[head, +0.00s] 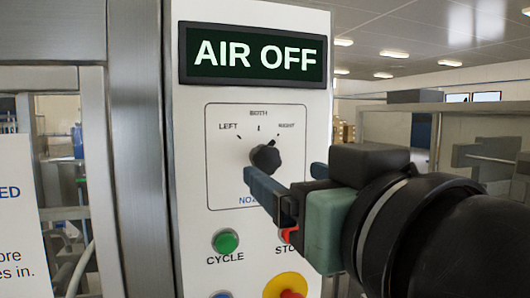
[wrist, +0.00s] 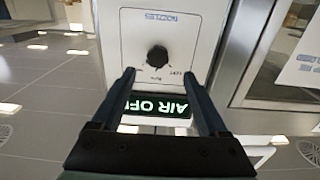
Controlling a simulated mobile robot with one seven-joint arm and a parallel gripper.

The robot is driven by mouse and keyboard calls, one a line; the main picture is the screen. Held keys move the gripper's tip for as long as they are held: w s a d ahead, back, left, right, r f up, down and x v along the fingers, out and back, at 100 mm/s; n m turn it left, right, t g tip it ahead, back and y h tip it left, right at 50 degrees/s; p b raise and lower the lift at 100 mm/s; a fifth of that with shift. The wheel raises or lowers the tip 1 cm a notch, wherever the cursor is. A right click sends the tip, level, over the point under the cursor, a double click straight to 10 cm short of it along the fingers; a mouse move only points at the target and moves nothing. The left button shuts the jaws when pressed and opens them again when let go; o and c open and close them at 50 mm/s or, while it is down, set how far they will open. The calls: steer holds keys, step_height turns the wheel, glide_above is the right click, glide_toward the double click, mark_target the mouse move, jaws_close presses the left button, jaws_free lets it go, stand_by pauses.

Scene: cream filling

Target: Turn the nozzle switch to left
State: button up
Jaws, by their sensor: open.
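The black nozzle switch knob (head: 266,158) sits in an outlined square on the white control panel, with marks for LEFT, BOTH and RIGHT above it. Its pointer is turned up and to the right, toward RIGHT. In the wrist view, which is upside down, the knob (wrist: 157,57) lies ahead of and between the two fingertips. My gripper (head: 285,170) is open in front of the panel, its fingers empty and reaching toward the knob. It also shows in the wrist view (wrist: 159,73). A finger covers part of the NOZZLES label in the head view.
A display (head: 254,55) reading AIR OFF is above the switch. Below it are a green CYCLE button (head: 226,242), a red STOP button (head: 289,235) partly hidden by my gripper, and a yellow-ringed button (head: 286,285). A metal post (head: 137,150) stands left of the panel.

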mark_target(268, 163)
steer(key=p+x, duration=0.3)
steer(key=x, duration=0.6)
steer(key=shift+d, duration=0.1)
steer(key=shift+w+f, duration=0.15)
steer(key=shift+w, duration=0.25)
jaws_close()
